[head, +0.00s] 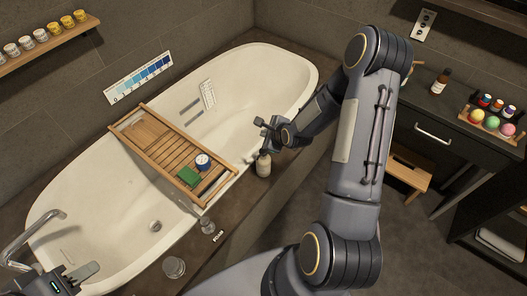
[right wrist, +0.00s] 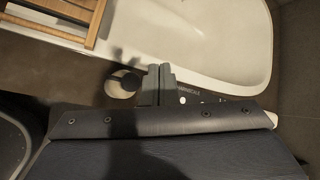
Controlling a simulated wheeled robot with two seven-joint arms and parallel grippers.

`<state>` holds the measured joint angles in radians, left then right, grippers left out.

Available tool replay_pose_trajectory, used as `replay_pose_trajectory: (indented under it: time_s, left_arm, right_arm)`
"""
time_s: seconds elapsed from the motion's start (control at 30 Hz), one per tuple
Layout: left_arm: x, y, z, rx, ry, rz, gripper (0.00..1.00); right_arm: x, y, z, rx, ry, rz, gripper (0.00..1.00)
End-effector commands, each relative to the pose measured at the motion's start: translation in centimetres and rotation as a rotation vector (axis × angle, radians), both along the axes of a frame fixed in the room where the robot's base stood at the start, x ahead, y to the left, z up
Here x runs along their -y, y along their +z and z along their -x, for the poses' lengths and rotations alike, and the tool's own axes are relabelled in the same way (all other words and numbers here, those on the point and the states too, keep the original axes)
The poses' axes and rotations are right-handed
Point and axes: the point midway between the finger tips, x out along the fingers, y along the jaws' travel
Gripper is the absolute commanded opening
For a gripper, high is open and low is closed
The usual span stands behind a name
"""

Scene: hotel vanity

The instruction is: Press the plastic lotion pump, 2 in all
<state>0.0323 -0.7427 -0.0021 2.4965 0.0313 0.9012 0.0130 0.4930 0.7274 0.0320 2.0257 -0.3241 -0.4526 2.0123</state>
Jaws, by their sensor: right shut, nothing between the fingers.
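A cream bottle with a dark top (head: 263,166), which looks like the lotion pump, stands upright on the brown tub ledge. My right gripper (head: 268,128) is just above and behind it in the head view, its fingers partly overlapped by the wrist. In the right wrist view the bottle (right wrist: 119,86) is seen from above, just left of my shut, empty fingers (right wrist: 158,72). The picture does not settle whether they touch its top. My left gripper (head: 84,271) is at the lower left, over the near end of the tub; its finger gap is unclear.
A wooden bath tray (head: 152,132) spans the white tub (head: 288,58), with a green block (head: 188,177) and a blue-and-white tin (head: 203,161). Glasses (head: 174,267) stand on the ledge. An amber bottle (head: 440,80) stands on the dark vanity at right.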

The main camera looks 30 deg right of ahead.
Motion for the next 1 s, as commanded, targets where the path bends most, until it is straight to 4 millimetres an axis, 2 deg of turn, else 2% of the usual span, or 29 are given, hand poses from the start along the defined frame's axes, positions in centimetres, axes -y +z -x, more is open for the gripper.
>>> replay_pose_trajectory:
  time_s: [0.03,0.27,0.4,0.57,1.0]
  left_arm:
    - [0.0,-0.7,0.0,0.000,0.000,0.000,0.36]
    - [0.0,-2.5,0.0,0.000,0.000,0.000,0.36]
    - [0.0,-4.4,0.0,0.000,0.000,0.000,0.36]
    - [0.0,-5.0,0.0,0.000,0.000,0.000,0.36]
    - [0.0,-4.8,0.0,0.000,0.000,0.000,0.36]
  right_arm:
    - [-0.1,-1.0,0.0,-0.001,0.001,-0.001,0.00]
    - [-0.1,-4.4,0.0,-0.002,0.002,0.001,0.00]
    - [0.1,-6.3,0.0,0.000,-0.002,0.000,0.00]
    - [0.0,-6.9,0.0,0.000,-0.001,-0.001,0.00]
    - [0.0,-6.8,0.0,0.000,0.000,0.000,0.00]
